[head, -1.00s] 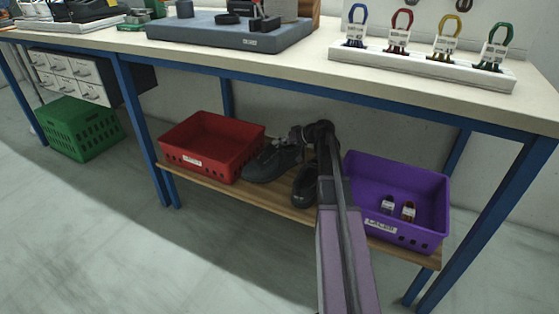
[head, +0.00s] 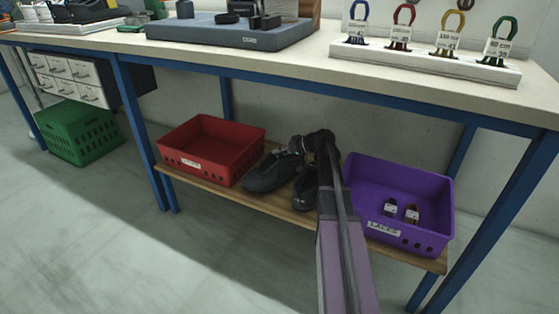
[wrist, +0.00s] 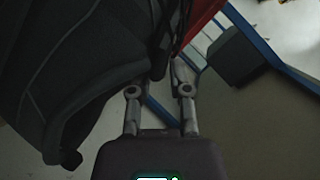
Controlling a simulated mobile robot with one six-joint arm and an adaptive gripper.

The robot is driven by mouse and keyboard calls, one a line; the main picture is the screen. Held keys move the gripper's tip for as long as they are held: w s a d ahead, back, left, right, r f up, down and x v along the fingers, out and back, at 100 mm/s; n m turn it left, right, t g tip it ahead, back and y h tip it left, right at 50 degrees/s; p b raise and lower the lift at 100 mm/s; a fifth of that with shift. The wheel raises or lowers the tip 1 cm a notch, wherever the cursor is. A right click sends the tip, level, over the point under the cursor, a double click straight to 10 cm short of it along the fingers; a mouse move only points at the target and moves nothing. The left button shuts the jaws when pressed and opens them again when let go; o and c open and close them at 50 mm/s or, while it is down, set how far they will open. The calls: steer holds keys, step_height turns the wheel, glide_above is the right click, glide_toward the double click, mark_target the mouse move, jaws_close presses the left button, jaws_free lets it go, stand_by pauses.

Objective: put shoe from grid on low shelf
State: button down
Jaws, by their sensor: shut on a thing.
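A dark grey shoe (head: 268,173) is at the low shelf (head: 233,196), between the red bin and the purple bin, toe towards the front. My gripper (head: 297,143) is shut on its rear upper edge. In the wrist view the held shoe (wrist: 75,75) fills the left side, and my gripper's fingers (wrist: 162,75) close at its edge. I cannot tell whether its sole touches the shelf. A second dark shoe (head: 305,190) stands just right of it on the shelf, partly hidden by my arm.
The red bin (head: 190,168) stands close left of the shoes. The purple bin (head: 388,237), with two small tagged items, stands right of my arm. The tabletop (head: 345,65) overhangs the shelf. A blue leg (head: 143,130) rises at the shelf's left end.

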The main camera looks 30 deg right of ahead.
steer(key=shift+f+b, duration=0.65)
steer(key=shift+f, duration=0.35)
steer(key=c, duration=0.6)
jaws_free()
steer(key=shift+r, duration=0.15)
steer(key=p+v, duration=0.5)
steer(key=v, duration=0.5)
steer(key=shift+s+d+r, duration=0.15)
steer(key=shift+s+d, duration=0.05)
steer(key=shift+d, duration=0.05)
steer(key=shift+s+d+r+p, duration=0.2)
steer(key=shift+s+d+p, duration=0.2)
